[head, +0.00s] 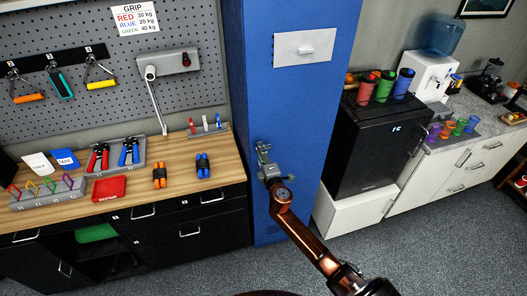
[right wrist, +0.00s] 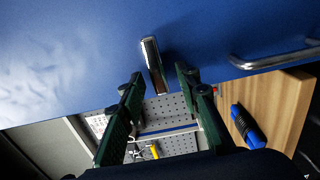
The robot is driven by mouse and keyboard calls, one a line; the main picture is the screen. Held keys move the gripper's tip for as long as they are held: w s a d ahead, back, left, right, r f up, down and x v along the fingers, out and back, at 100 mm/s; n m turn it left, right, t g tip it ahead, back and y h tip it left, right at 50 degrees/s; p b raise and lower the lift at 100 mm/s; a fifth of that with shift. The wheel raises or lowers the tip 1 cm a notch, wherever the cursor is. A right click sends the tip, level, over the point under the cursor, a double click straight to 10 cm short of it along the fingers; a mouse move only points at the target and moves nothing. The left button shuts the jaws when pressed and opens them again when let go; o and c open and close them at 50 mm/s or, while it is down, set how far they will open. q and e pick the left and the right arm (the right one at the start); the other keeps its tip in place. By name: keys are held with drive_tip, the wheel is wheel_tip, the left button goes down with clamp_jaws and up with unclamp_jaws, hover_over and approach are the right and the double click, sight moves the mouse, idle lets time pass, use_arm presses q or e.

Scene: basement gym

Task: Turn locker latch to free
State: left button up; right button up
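The blue locker (head: 295,100) stands in the middle of the head view, its door facing me. In the right wrist view, a short chrome latch (right wrist: 152,60) stands out from the blue door (right wrist: 70,70), slightly tilted. My right gripper (head: 264,158) is at the locker face, below its middle, and mostly hides the latch in the head view. In the right wrist view, the right gripper (right wrist: 160,79) is open, with its two dark green fingers apart and the latch's lower end between their tips. I cannot tell whether a finger touches it. My left gripper is out of view.
A chrome bar handle (right wrist: 275,60) is on the blue door, right of the latch in the wrist view. A wooden workbench (head: 215,150) with tools stands left of the locker. A black fridge (head: 375,140) stands to its right. Grey floor (head: 420,240) is open in front.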

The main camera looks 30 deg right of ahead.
drive_tip(key=v, duration=1.2)
drive_tip(key=shift+f, duration=0.15)
